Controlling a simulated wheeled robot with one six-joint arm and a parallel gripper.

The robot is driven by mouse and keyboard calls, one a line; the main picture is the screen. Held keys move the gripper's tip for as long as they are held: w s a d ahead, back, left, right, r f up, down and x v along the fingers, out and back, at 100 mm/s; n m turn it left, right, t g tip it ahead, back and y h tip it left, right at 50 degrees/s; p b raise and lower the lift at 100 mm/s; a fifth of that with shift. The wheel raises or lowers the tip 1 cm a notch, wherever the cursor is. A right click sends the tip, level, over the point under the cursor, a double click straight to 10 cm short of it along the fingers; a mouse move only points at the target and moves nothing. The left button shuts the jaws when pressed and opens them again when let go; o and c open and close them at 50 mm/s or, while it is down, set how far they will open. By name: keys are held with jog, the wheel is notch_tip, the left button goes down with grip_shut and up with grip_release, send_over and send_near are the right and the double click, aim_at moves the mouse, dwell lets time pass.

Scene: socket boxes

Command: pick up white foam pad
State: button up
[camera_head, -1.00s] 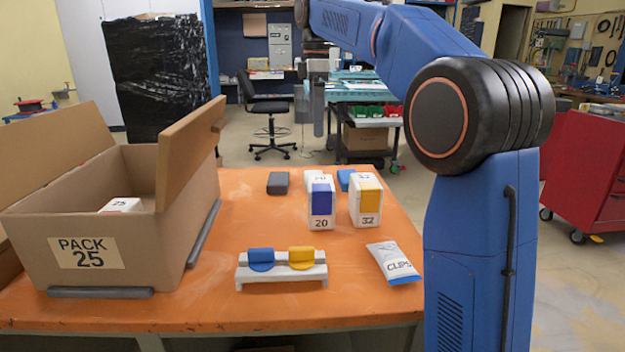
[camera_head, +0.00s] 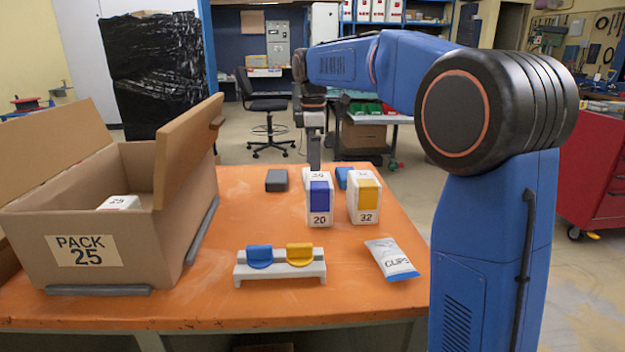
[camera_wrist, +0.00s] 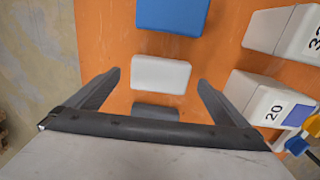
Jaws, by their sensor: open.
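The white foam pad (camera_wrist: 160,74) lies on the orange table in the wrist view, between a blue pad (camera_wrist: 172,14) and a dark grey pad (camera_wrist: 155,112). My gripper (camera_wrist: 159,80) is open, with one finger to the left and one to the right of the white pad, apparently clear of its sides. In the head view my gripper (camera_head: 314,160) is above the table's far side, behind the box marked 20 (camera_head: 320,205). That box largely hides the white pad there. How high the fingers are above the pad is hard to tell.
The box marked 20 stands close to the right finger, with the box marked 32 (camera_head: 365,203) beside it. A holder (camera_head: 281,274) with blue and yellow pieces and a CLIPS bag (camera_head: 392,259) lie nearer. An open carton marked PACK 25 (camera_head: 165,250) stands left.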

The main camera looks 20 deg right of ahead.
jog(key=shift+f, duration=1.35)
jog(key=shift+c, duration=0.3)
jog(key=c, duration=1.1)
jog(key=shift+o, duration=0.2)
jog(key=shift+r, duration=0.15)
